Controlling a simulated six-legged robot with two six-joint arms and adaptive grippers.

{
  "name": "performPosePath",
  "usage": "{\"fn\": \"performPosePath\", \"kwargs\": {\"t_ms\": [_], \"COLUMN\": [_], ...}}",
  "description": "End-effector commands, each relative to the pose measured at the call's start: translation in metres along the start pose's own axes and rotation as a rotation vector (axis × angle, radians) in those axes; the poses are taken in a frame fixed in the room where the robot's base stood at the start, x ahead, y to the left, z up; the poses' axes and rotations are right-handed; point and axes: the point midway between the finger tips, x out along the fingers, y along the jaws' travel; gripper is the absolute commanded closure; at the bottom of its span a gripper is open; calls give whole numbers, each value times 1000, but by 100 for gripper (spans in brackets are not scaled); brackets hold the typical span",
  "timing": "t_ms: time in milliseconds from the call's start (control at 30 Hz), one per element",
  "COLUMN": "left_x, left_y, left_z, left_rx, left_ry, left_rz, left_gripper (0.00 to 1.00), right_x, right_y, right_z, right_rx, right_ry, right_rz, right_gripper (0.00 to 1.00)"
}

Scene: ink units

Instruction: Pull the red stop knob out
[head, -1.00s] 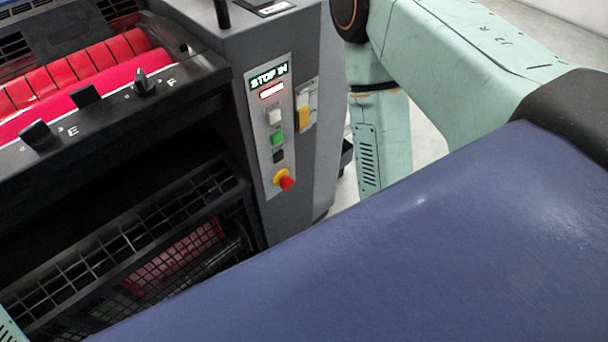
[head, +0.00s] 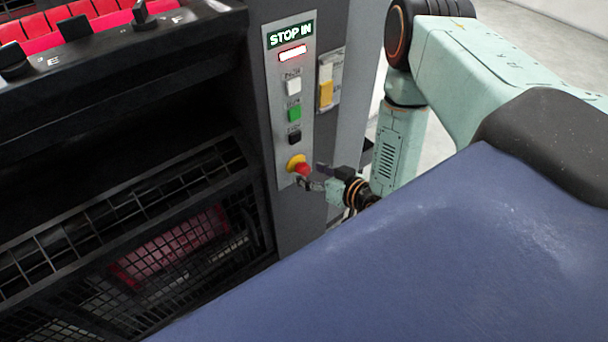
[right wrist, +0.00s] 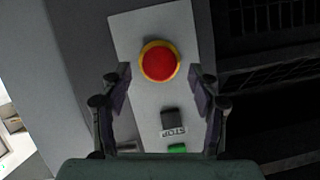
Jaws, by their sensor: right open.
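The red stop knob (head: 304,169) sits on a yellow collar low on the grey control panel (head: 284,148). A sign (head: 291,34) at the panel's top reads "STOP IN", with a lit red-edged bar below it. My right gripper (head: 318,177) is just right of the knob in the head view. In the right wrist view the gripper (right wrist: 160,98) is open, its two fingers apart. The knob (right wrist: 159,62) shows beyond the fingertips, roughly centred between them, and nothing is gripped. How much depth separates them is hard to tell. My left gripper is not in view.
Above the knob are white, green (head: 294,113) and black (head: 294,137) buttons. A yellow-and-white switch (head: 326,92) is on the face to the right. Left is the press with red rollers and a black mesh guard (head: 75,287). Pale floor lies beyond my right arm.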

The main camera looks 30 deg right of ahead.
Motion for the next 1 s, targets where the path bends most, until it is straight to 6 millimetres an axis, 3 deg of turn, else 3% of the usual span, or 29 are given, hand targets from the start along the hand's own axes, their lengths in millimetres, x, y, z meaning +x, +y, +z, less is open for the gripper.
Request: {"fn": "performPosePath", "kwargs": {"t_ms": [200,567,1000], "left_x": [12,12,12], "left_y": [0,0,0], "left_z": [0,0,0], "left_rx": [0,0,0], "left_ry": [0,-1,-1], "left_rz": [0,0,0], "left_gripper": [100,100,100], "right_x": [25,30,30], "right_y": [-1,-2,-2], "right_z": [1,0,0], "right_rx": [-2,-2,-1], "right_ry": [-1,-2,-3], "right_rz": [-2,-3,-3], "right_gripper": [39,40,77]}}
